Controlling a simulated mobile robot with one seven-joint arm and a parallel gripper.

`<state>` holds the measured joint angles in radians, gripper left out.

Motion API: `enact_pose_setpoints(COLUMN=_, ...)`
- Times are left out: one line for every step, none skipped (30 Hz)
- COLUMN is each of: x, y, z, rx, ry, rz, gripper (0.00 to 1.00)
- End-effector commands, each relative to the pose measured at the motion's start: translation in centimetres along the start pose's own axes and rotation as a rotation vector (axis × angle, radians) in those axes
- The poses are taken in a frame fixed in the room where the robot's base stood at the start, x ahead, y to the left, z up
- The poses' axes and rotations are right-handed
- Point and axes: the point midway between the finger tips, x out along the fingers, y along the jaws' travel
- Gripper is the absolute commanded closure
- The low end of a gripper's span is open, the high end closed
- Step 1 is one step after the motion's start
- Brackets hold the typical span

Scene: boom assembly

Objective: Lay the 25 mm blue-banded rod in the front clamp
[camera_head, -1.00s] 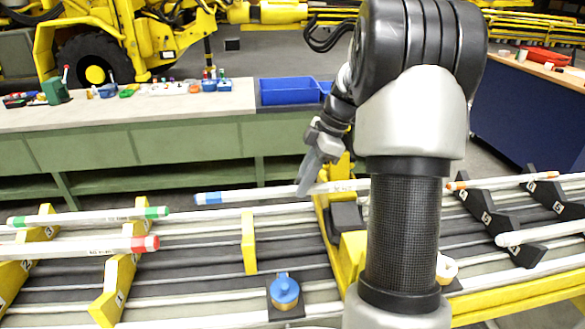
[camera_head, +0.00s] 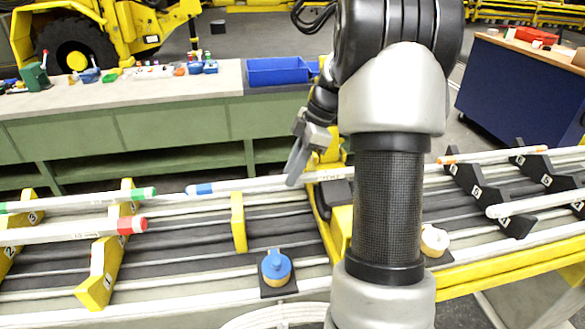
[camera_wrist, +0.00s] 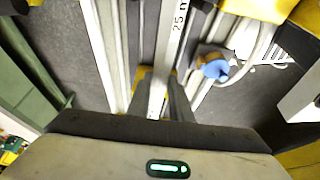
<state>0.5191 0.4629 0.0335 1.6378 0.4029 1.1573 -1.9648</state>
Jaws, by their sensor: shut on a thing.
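The white rod with the blue band (camera_head: 240,185) runs nearly level across the middle of the head view, blue end to the left. My gripper (camera_head: 293,180) is shut on it, right of the blue band; my arm hides the rod's right end. In the wrist view, the rod (camera_wrist: 176,32) passes between my fingers (camera_wrist: 160,92) and shows part of a "25 m" label. The rod's left part is just above a short yellow upright (camera_head: 239,222); I cannot tell if they touch. A yellow clamp-like frame (camera_head: 328,235) stands partly behind my arm. I cannot tell which part is the front clamp.
Green-banded (camera_head: 90,200) and red-banded (camera_head: 70,232) rods lie in yellow numbered supports at left. Orange-banded (camera_head: 490,156) and plain white (camera_head: 535,203) rods lie on black supports at right. A blue-topped knob (camera_head: 276,268) stands in front. A workbench (camera_head: 120,105) with a blue bin (camera_head: 277,71) is behind.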

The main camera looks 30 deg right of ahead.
Motion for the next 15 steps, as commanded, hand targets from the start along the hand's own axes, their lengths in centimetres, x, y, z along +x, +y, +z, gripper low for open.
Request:
enact_pose_setpoints(x=0.5, y=0.0, z=0.2, rx=0.000, ry=0.001, rz=0.001, gripper=1.00)
enact_pose_setpoints(x=0.7, y=0.0, z=0.2, rx=0.000, ry=0.001, rz=0.001, gripper=1.00)
enact_pose_setpoints(x=0.9, y=0.0, z=0.3, rx=0.000, ry=0.001, rz=0.000, gripper=1.00)
enact_pose_setpoints(x=1.1, y=0.0, z=0.4, rx=0.000, ry=0.001, rz=0.000, gripper=1.00)
enact_pose_setpoints(x=1.3, y=0.0, z=0.5, rx=0.000, ry=0.001, rz=0.000, gripper=1.00)
enact_pose_setpoints(x=1.5, y=0.0, z=0.6, rx=0.000, ry=0.001, rz=0.000, gripper=1.00)
enact_pose_setpoints(x=1.7, y=0.0, z=0.7, rx=0.000, ry=0.001, rz=0.000, gripper=1.00)
enact_pose_setpoints(x=1.9, y=0.0, z=0.7, rx=0.000, ry=0.001, rz=0.000, gripper=1.00)
enact_pose_setpoints(x=2.1, y=0.0, z=0.8, rx=0.000, ry=0.001, rz=0.000, gripper=1.00)
enact_pose_setpoints(x=2.3, y=0.0, z=0.9, rx=0.000, ry=0.001, rz=0.000, gripper=1.00)
enact_pose_setpoints(x=2.5, y=0.0, z=1.0, rx=0.000, ry=0.001, rz=0.000, gripper=1.00)
enact_pose_setpoints(x=2.7, y=0.0, z=1.1, rx=0.000, ry=0.001, rz=0.000, gripper=1.00)
enact_pose_setpoints(x=2.9, y=0.0, z=1.2, rx=0.000, ry=0.001, rz=0.001, gripper=1.00)
enact_pose_setpoints(x=3.1, y=0.0, z=1.2, rx=0.000, ry=0.001, rz=0.001, gripper=1.00)
enact_pose_setpoints(x=3.3, y=0.0, z=1.3, rx=0.000, ry=0.001, rz=0.001, gripper=1.00)
